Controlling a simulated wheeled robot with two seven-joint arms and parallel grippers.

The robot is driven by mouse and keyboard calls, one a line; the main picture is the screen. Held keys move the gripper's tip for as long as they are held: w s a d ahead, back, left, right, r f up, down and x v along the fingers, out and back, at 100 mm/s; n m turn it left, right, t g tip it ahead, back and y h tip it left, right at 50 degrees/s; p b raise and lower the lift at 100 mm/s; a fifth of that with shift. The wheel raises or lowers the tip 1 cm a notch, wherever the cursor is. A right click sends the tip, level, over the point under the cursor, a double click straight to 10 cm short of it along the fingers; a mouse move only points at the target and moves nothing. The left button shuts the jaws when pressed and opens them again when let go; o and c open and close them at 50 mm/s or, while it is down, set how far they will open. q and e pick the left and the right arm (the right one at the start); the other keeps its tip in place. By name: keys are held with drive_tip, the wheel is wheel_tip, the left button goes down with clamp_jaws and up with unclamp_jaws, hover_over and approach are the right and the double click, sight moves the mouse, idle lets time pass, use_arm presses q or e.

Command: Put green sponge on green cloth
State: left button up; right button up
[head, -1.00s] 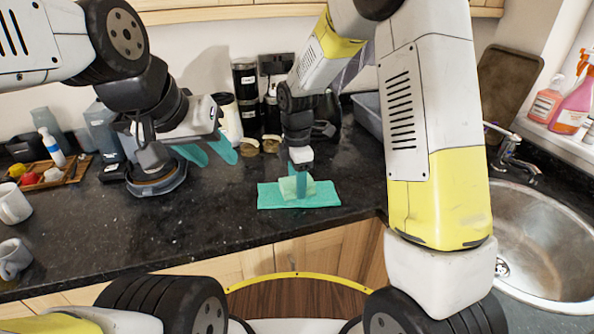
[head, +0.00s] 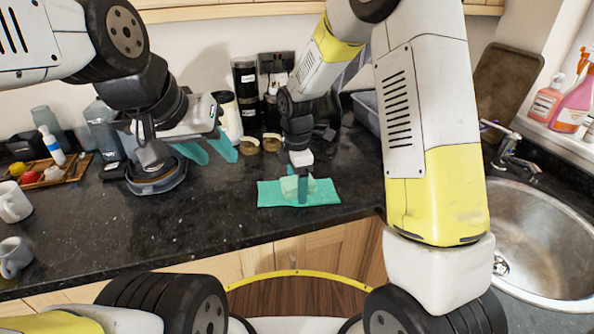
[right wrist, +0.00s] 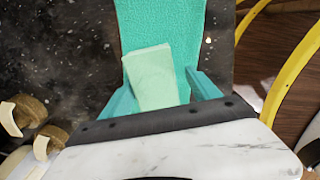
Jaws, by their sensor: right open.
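The pale green sponge (head: 287,186) lies on the green cloth (head: 325,194), which is spread flat on the dark worktop near its front edge. In the right wrist view the sponge (right wrist: 150,78) lies at an angle over the cloth (right wrist: 165,25), between the teal fingers. My right gripper (head: 297,184) is open, pointing down around the sponge, with a gap beside the right finger. One finger partly hides the sponge in the head view. My left gripper (head: 210,151) is open and empty above the worktop, left of the cloth.
A wooden tray (head: 72,176) with small items and two mugs (head: 14,202) stand at the left. A sink (head: 540,245) is at the right. The worktop left of the cloth is clear.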

drive_tip(key=s+d+r+m+t, duration=0.1)
drive_tip(key=d+r+m, duration=0.1)
drive_tip(key=r, duration=0.7)
drive_tip(key=s+d+r+m, duration=0.2)
drive_tip(key=r, duration=0.6)
drive_tip(key=s+d+r+m+t+y, duration=0.1)
drive_tip(key=s+d+r+m+t, duration=0.1)
drive_tip(key=s+d+m, duration=0.3)
drive_tip(key=s+d+r+m+t+y, duration=0.1)
drive_tip(key=s+d+r+m+t, duration=0.2)
drive_tip(key=s+m, duration=0.8)
drive_tip(key=shift+s+d+r+m, duration=0.35)
drive_tip(key=shift+d+r+m, duration=0.15)
drive_tip(key=shift+d, duration=0.6)
